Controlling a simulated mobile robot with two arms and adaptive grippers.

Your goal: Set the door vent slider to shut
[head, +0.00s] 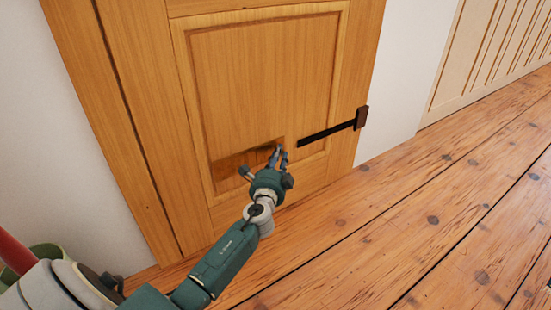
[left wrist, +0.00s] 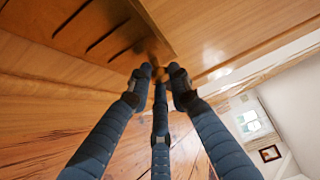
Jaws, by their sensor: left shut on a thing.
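A wooden panelled door (head: 262,70) has a vent (head: 228,168) low in its panel. In the left wrist view the vent shows several dark slots (left wrist: 108,40) beside a plain wooden strip. My left gripper (head: 278,152) is at the right end of the vent, close against the door. In the left wrist view its blue fingers (left wrist: 160,73) are closed together on a small part of the vent slider, which they mostly hide. How far the slider covers the slots is hard to tell. My right gripper is not in view.
A black bar (head: 325,132) with a brown block (head: 361,118) at its end crosses the door to the right of my gripper. The plank floor (head: 420,215) is clear to the right. White wall (head: 415,70) stands beyond the door frame.

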